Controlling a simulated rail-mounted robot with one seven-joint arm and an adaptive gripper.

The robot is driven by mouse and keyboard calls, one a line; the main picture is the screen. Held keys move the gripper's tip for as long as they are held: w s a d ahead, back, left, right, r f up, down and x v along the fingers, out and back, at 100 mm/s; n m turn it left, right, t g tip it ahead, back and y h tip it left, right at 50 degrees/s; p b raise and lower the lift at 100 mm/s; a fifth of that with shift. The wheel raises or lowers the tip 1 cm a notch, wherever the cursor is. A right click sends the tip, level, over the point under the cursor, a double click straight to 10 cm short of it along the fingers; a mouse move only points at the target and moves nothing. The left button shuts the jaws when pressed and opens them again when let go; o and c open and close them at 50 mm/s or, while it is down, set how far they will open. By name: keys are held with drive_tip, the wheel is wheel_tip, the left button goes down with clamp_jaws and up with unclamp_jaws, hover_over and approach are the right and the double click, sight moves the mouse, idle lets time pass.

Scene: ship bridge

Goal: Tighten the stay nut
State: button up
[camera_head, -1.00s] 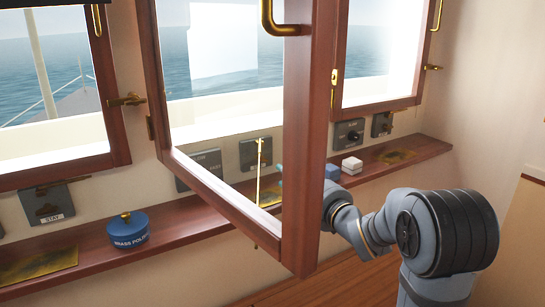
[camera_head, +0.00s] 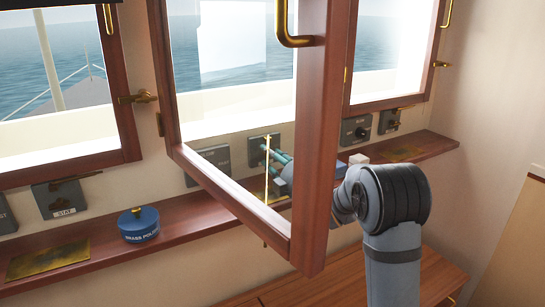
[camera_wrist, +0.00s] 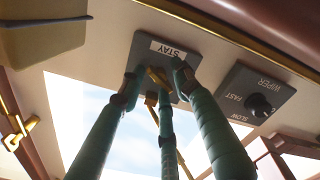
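The open window sash (camera_head: 316,150) stands out in the middle of the head view. A thin brass stay rod (camera_head: 267,180) shows through its glass. My gripper (camera_head: 277,157) is behind the glass, beside the rod and in front of a dark wall plate. In the wrist view, that plate (camera_wrist: 145,42) carries a STAY label, and a small brass nut (camera_wrist: 157,76) sits on it. My gripper (camera_wrist: 157,78) has teal fingers spread around the nut, with gaps visible between the tips. Contact with the nut cannot be made out.
A wooden ledge (camera_head: 185,219) runs under the windows. A blue brass polish tin (camera_head: 139,225) stands on it at left. Another STAY plate (camera_head: 60,198) is at left. A WIPER switch plate (camera_wrist: 254,91) is beside the nut's plate. The sash frame stands close to my arm.

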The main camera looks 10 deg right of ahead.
drive_tip(key=shift+c, duration=0.2)
drive_tip(key=c, duration=0.7)
drive_tip(key=shift+f, duration=0.15)
clamp_jaws()
drive_tip(key=shift+m+b, duration=0.3)
drive_tip(key=shift+b, duration=0.05)
drive_tip(key=m+b, duration=0.2)
drive_tip(key=shift+f+b, duration=0.15)
drive_tip(key=shift+b, duration=0.2)
drive_tip(key=m+b, duration=0.1)
drive_tip(key=m, duration=0.2)
drive_tip(key=shift+a+b, duration=0.1)
drive_tip(key=shift+b, duration=0.2)
drive_tip(key=m+b, duration=0.1)
drive_tip(key=m, duration=0.3)
drive_tip(key=shift+r+m+b, duration=0.2)
drive_tip(key=shift+m+b, duration=0.15)
drive_tip(key=shift+m, duration=0.95)
drive_tip(key=shift+a+r, duration=0.1)
